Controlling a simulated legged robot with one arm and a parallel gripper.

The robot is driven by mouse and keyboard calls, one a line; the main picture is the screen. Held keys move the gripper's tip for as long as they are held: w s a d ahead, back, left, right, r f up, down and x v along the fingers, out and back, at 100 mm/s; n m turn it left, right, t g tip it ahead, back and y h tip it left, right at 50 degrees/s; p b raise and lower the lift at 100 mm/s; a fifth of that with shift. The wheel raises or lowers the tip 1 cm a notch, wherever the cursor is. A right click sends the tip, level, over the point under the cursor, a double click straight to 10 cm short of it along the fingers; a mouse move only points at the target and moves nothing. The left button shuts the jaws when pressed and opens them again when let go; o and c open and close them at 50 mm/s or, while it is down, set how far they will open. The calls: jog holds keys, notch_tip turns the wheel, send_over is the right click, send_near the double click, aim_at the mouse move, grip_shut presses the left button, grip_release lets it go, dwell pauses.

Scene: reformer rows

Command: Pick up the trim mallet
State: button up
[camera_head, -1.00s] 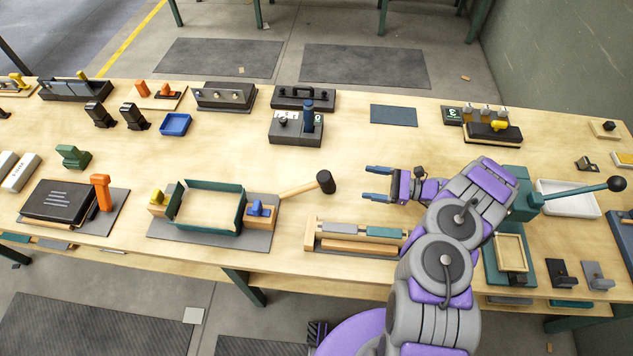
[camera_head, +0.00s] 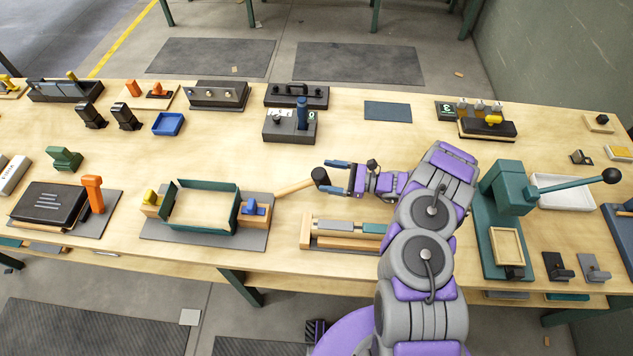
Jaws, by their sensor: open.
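The trim mallet (camera_head: 319,177) lies on the wooden bench, with a black head and a pale wooden handle (camera_head: 294,188) pointing left. The handle's left end lies close to the grey mat of the green-walled frame. My gripper (camera_head: 332,177) is open, its blue fingers pointing left at the mallet's head. One finger shows beyond the head and the other shows on its near side. I cannot tell whether they touch it.
A green-walled frame (camera_head: 236,207) with yellow and blue clamps stands left of the mallet. A wooden rack with grey and green bars (camera_head: 306,232) lies in front. A dark block with a blue knob (camera_head: 272,128) stands behind. A green press (camera_head: 512,190) stands right.

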aim_at(313, 172)
jog(key=a, duration=0.5)
jog(key=shift+w+a+r+b, duration=0.1)
jog(key=shift+w+a+b, duration=0.25)
jog(key=shift+b, duration=0.05)
jog(key=shift+d, duration=0.1)
jog(key=c, duration=1.5)
jog(key=shift+r, duration=0.15)
